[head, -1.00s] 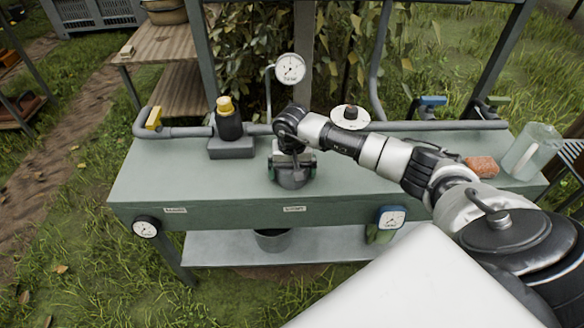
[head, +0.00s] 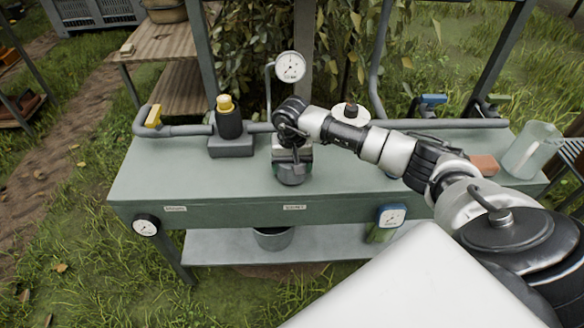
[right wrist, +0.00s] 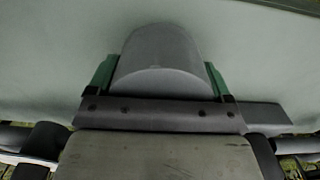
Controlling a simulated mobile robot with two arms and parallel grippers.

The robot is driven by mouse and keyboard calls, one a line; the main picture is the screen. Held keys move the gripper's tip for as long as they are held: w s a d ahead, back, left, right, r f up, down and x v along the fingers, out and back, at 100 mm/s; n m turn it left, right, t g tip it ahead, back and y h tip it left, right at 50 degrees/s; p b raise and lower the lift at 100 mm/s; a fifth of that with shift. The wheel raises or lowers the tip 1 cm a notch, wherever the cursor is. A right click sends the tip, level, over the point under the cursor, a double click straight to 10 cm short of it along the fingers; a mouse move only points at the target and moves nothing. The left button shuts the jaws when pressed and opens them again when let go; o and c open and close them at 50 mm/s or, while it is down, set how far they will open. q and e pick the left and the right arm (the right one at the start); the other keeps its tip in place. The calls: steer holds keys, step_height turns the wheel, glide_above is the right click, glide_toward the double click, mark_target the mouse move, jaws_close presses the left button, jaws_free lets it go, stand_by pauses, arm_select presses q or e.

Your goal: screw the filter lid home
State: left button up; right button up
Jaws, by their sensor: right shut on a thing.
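The filter lid (head: 291,179) is a grey round piece at the middle of the green bench; my right gripper hides most of its top. In the right wrist view the grey rounded body of the lid (right wrist: 162,50) sits between two green finger pads. My right gripper (head: 291,165) points down from above and is shut on it; it also shows in the right wrist view (right wrist: 160,78). The filter housing beneath and the thread cannot be made out. My left gripper is not in view.
A white disc with a dark knob (head: 350,116), an orange-brown block (head: 483,165) and a clear jug (head: 531,149) are rightward. A gauge (head: 290,67) rises behind. The bench's left front is clear.

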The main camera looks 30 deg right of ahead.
steer(key=r, duration=0.3)
steer(key=shift+s+d+r, duration=0.1)
steer(key=shift+s+d, duration=0.2)
steer(key=s+d+r+b, duration=0.1)
steer(key=s+d+r, duration=0.4)
steer(key=s, duration=0.4)
steer(key=shift+s+r, duration=0.35)
steer(key=shift+r, duration=0.35)
steer(key=s+a+n, duration=0.2)
steer(key=a+n, duration=0.1)
steer(key=a, duration=0.6)
steer(key=s+a+f+n, duration=0.1)
steer(key=s+a+n, duration=0.1)
steer(key=a, duration=0.8)
steer(key=shift+s+n, duration=0.4)
steer(key=shift+n, duration=0.2)
